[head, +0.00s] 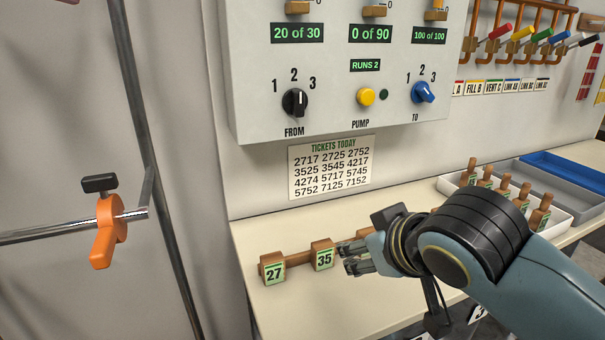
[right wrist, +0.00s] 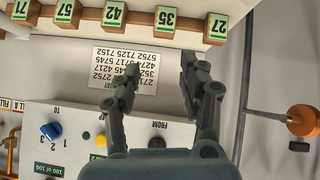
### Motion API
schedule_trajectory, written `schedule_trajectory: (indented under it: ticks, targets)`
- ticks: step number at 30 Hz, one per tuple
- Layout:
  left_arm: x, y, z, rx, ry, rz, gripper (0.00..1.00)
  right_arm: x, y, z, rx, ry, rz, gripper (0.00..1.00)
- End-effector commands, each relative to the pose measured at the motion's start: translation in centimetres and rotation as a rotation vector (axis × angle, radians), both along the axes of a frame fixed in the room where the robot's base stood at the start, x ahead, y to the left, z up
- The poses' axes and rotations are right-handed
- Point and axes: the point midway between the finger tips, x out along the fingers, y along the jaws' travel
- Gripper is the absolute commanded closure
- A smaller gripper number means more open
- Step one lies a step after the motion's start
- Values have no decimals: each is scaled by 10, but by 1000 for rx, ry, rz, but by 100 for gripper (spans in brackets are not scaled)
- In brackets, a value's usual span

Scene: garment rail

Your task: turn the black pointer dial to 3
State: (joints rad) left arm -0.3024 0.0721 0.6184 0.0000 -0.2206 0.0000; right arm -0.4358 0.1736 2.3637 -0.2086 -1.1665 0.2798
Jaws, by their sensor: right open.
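The black pointer dial (head: 295,102) is on the grey panel above the label FROM, with 1, 2 and 3 around it. Its pale mark looks to point upward, near 2; the exact setting is hard to tell. The dial also shows in the right wrist view (right wrist: 157,143), upside down and partly hidden by my gripper's body. My right gripper (head: 347,258) is open and empty, below the panel and right of the block marked 35. Its two fingers stand apart in the right wrist view (right wrist: 160,66). My left gripper is not in view.
A blue dial (head: 424,92) and a yellow PUMP button (head: 365,97) are right of the black dial. A ticket sheet (head: 331,167) hangs below. Numbered wooden blocks (head: 323,256) stand on the shelf. An orange handle (head: 108,230) is on a rail at left.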

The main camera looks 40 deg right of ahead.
Motion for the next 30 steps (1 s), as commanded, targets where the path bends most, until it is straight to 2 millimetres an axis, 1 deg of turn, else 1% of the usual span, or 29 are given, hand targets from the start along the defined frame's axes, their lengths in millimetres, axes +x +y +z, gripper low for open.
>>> schedule_trajectory:
  ticks: [1, 3, 5, 6, 9, 12, 15, 17, 27, 30]
  targets:
    - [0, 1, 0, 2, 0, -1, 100, 22, -7, 21, -13, -108, -18, 58]
    - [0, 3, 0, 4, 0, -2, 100, 50, -14, 52, -23, -261, -35, 58]
    - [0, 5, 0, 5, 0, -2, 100, 69, -17, 77, -28, -383, -37, 58]
    - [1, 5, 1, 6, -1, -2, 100, 80, -18, 94, -29, -458, -34, 58]
    - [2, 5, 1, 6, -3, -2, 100, 101, -18, 132, -28, -622, -13, 58]
    - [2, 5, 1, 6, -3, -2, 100, 114, -15, 158, -26, -730, 14, 58]
    - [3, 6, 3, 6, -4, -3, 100, 123, -15, 168, -22, -769, 26, 58]
    - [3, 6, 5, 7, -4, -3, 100, 131, -17, 170, -22, -773, 27, 58]
    - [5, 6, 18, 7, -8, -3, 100, 194, -32, 170, -22, -769, 25, 58]
    - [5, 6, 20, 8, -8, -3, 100, 208, -36, 169, -21, -768, 26, 58]
